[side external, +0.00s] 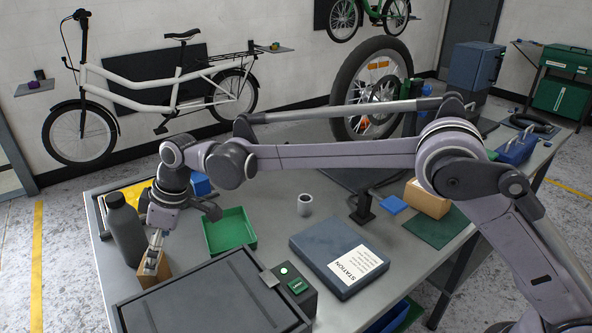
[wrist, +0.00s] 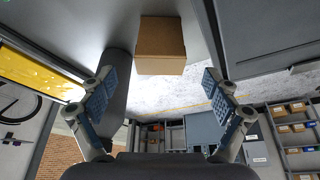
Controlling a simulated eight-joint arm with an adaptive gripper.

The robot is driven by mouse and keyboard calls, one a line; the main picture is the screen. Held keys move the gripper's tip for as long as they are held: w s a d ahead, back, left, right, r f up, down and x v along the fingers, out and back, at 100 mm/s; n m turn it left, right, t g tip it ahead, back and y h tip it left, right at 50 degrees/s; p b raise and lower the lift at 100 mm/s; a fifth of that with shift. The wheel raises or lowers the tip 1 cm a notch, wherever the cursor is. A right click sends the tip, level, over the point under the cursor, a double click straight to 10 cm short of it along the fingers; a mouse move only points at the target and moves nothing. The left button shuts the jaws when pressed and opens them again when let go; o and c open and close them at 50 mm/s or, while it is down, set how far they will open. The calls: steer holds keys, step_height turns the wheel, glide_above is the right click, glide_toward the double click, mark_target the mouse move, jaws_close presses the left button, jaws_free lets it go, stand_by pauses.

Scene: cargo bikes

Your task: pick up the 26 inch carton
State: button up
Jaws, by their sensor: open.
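A small brown carton (side external: 159,278) stands on the grey bench at the left, beside a dark bottle (side external: 124,232). In the wrist view the carton (wrist: 161,40) appears centred between the fingers and ahead of the tips. My gripper (side external: 153,256) is at the carton in the side view, and its fingers partly hide it. In the wrist view my gripper (wrist: 162,82) is open, with a gap on both sides of the carton and nothing held. Another tan carton (side external: 428,198) sits at the right of the bench. I cannot read a size on either carton.
A green tray (side external: 231,232) lies to the right of my gripper. A dark lidded case (side external: 205,300) stands close in front. A cup (side external: 305,204) and a blue-grey station box (side external: 338,252) are farther right. In the wrist view the bottle (wrist: 118,75) stands close to the left finger.

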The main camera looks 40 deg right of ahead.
mark_target(149, 277)
steer(key=x, duration=0.5)
steer(key=shift+a+x, duration=0.1)
steer(key=shift+x, duration=1.2)
steer(key=shift+a+x, duration=0.15)
steer(key=shift+x, duration=1.1)
steer(key=shift+r, duration=0.15)
steer(key=c, duration=1.4)
steer(key=shift+o, duration=0.2)
